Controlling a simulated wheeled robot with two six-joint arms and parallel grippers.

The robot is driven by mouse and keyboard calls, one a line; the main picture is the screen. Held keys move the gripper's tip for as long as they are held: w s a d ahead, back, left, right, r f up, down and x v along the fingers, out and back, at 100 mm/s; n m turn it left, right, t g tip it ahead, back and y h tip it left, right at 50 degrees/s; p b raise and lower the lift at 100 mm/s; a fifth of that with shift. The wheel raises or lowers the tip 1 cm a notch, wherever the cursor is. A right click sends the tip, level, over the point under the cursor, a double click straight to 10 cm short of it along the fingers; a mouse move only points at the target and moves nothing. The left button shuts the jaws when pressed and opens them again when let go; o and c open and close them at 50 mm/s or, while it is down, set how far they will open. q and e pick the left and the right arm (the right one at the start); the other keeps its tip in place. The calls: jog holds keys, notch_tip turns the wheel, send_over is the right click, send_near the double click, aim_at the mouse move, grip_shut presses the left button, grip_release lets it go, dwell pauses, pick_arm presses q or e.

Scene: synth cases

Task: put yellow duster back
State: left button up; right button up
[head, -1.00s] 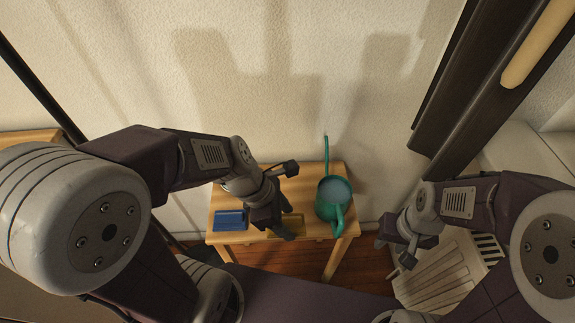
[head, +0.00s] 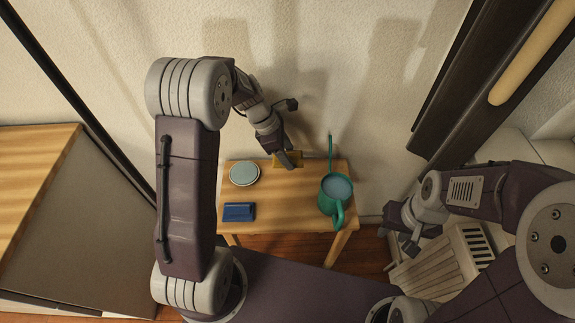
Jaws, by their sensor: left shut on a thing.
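The yellow duster (head: 296,157) is at the back edge of the small wooden table (head: 285,205) in the head view. My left gripper (head: 287,160) is shut on it from above and covers part of it. I cannot tell whether the duster touches the tabletop. My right gripper (head: 408,243) hangs to the right of the table, away from the duster; its jaw opening cannot be made out.
A blue duster (head: 239,212) lies at the table's front left, with a pale round disc (head: 244,174) behind it. The table's middle is clear.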

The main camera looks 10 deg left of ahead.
aim_at(292, 172)
pick_arm(q)
jog(key=shift+w+f+b, duration=0.1)
jog(key=shift+f+b, duration=0.4)
jog(key=shift+f, duration=0.6)
jog(key=f+b, duration=0.1)
jog(key=f, duration=0.1)
jog(key=f+b, duration=0.2)
jog(key=f, duration=0.1)
jog(key=shift+w+a+f, duration=0.1)
jog(key=shift+w, duration=0.1)
jog(key=shift+r, duration=0.25)
jog(key=shift+f, duration=0.2)
jog(key=o, duration=1.3)
